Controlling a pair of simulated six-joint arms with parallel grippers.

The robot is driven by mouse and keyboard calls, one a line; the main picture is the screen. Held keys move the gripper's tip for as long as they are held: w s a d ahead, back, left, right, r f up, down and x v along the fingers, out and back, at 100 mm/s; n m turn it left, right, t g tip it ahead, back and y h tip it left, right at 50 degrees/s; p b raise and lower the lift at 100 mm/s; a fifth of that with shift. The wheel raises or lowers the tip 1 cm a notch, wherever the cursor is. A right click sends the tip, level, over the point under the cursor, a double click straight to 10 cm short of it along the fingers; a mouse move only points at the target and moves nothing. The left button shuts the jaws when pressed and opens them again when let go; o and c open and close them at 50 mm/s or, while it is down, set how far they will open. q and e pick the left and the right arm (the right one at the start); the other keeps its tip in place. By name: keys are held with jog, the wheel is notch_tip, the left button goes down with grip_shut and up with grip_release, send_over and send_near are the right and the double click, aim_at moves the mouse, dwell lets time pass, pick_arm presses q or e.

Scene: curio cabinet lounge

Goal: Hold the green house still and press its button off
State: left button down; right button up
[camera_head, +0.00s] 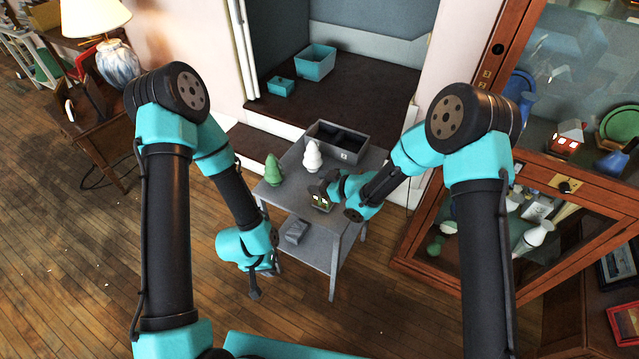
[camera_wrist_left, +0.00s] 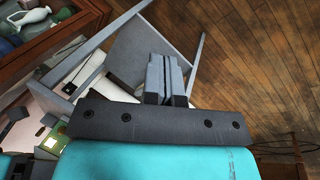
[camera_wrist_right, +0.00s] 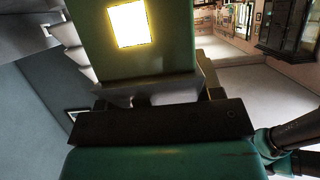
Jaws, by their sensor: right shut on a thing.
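The small green house (camera_head: 321,203) with lit windows is at the front right of the grey table (camera_head: 278,196). In the right wrist view its green wall (camera_wrist_right: 165,50) and one glowing window fill the top middle. My right gripper (camera_head: 328,190) is shut on the house, and its fingertips are mostly hidden. The house's button cannot be made out. My left gripper (camera_head: 255,290) hangs low in front of the table's left side, apart from the house. In the left wrist view its two grey fingers (camera_wrist_left: 165,78) are together with nothing between them.
A green tree (camera_head: 273,171), a white tree (camera_head: 312,157) and a grey divided box (camera_head: 350,143) stand on the table. A grey object (camera_head: 295,231) is on its lower shelf. A glass cabinet (camera_head: 560,190) stands at right. Floor at left of the table is clear.

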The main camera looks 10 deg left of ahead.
aim_at(323, 207)
pick_arm(q)
jog(key=w+d+r+n+t+y, duration=0.4)
jog(key=w+d+r+n+t, duration=0.2)
jog(key=n, duration=1.3)
jog(key=shift+w+d+n+t+y, duration=0.3)
jog(key=shift+w+d+t, duration=0.7)
jog(key=shift+w+t, duration=0.65)
jog(key=shift+w, duration=0.15)
jog(key=shift+w+d, duration=0.45)
jog(key=shift+w, duration=0.95)
jog(key=shift+w+d, duration=0.5)
jog(key=shift+w, duration=0.85)
jog(key=shift+w+d, duration=0.45)
jog(key=shift+w, duration=0.95)
